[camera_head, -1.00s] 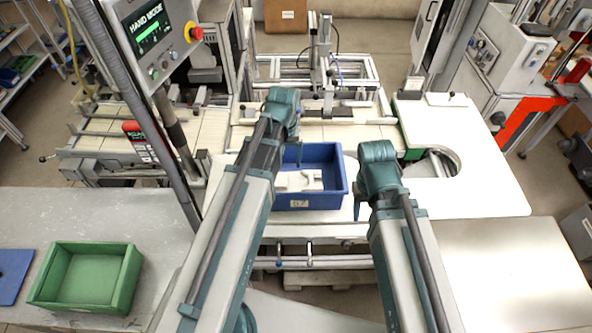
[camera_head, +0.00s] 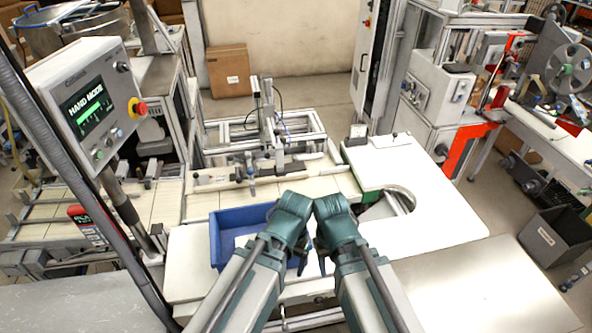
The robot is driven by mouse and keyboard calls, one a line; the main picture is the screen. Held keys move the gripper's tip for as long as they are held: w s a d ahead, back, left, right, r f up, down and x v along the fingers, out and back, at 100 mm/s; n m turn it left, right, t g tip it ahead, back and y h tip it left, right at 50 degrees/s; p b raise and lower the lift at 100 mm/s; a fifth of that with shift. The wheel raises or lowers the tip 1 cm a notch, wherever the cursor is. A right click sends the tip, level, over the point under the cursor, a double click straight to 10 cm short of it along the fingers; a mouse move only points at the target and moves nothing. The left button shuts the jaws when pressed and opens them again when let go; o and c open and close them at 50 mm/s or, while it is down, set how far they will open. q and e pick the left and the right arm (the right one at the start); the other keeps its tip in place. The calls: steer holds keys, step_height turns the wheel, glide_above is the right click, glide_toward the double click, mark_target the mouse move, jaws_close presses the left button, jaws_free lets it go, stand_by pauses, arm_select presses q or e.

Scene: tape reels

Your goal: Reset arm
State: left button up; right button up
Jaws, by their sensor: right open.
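My two arms reach in from the bottom, their teal wrists close side by side at the middle. The bin sits on the white table, partly covered by my left arm, with a pale item inside.
A panel reading HAND MODE (camera_head: 88,107) stands at left on a post. A linear-axis fixture (camera_head: 265,125) lies behind the bin. A white table (camera_head: 440,215) with a round cutout is at right. A metal top (camera_head: 490,290) is clear at lower right.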

arm_select(q)
step_height(320, 180, down, 13)
steer(key=b, duration=1.1)
steer(key=shift+r+b, duration=0.2)
steer(key=shift+b, duration=0.2)
steer(key=shift+r, duration=0.2)
